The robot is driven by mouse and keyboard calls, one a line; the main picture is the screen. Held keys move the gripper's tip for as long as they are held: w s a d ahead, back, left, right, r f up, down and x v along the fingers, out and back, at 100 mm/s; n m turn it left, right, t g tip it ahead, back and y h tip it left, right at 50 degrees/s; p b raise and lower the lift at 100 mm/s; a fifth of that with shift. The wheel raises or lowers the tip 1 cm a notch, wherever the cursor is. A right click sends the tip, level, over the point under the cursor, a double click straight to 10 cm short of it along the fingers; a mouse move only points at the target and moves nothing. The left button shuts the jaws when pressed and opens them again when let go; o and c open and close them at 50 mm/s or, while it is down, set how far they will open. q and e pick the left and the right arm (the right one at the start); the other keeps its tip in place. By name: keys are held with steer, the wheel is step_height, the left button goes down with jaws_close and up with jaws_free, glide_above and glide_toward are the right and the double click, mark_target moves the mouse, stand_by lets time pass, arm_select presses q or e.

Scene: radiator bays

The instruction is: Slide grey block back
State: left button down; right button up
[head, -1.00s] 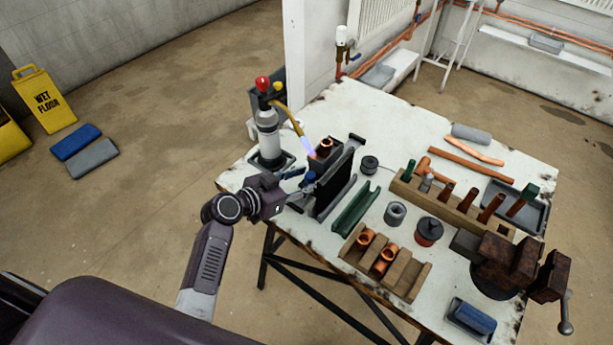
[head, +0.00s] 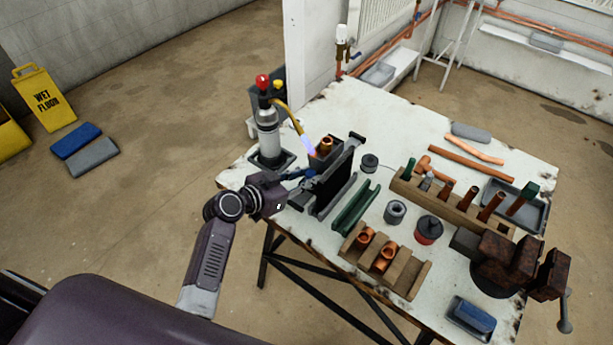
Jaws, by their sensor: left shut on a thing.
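The dark grey block (head: 320,158) stands on the bench with a copper fitting (head: 327,144) on top. A blue handle (head: 297,174) sticks out from its near left side; how it joins the block is partly hidden. My left gripper (head: 300,177) comes in from the left and is shut on this handle, low over the bench. A torch (head: 267,130) stands behind on the left, and its flame (head: 309,146) points at the block and fitting. My right gripper is not in view.
An upright dark plate (head: 336,180) stands right beside the block, with a green channel (head: 356,208) next to it. Wooden racks (head: 400,270) with copper fittings and a rusty vise (head: 505,260) fill the bench's right part. The back left of the bench (head: 340,108) is clear.

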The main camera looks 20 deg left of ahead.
mark_target(326, 156)
arm_select(q)
steer(key=w+d+b, duration=0.1)
steer(key=w, duration=0.2)
steer(key=w+d+b, duration=0.1)
steer(key=w, duration=0.1)
steer(key=w+d+b, duration=0.1)
steer(key=w, duration=0.2)
steer(key=shift+w+b, duration=0.3)
steer(key=shift+w, duration=0.05)
steer(key=shift+r, duration=0.15)
steer(key=c, duration=1.7)
jaws_free()
steer(key=shift+w+d, duration=0.15)
steer(key=shift+s, duration=0.25)
steer(key=v, duration=1.1)
steer(key=shift+s+a+r, duration=0.15)
steer(key=shift+a, duration=0.1)
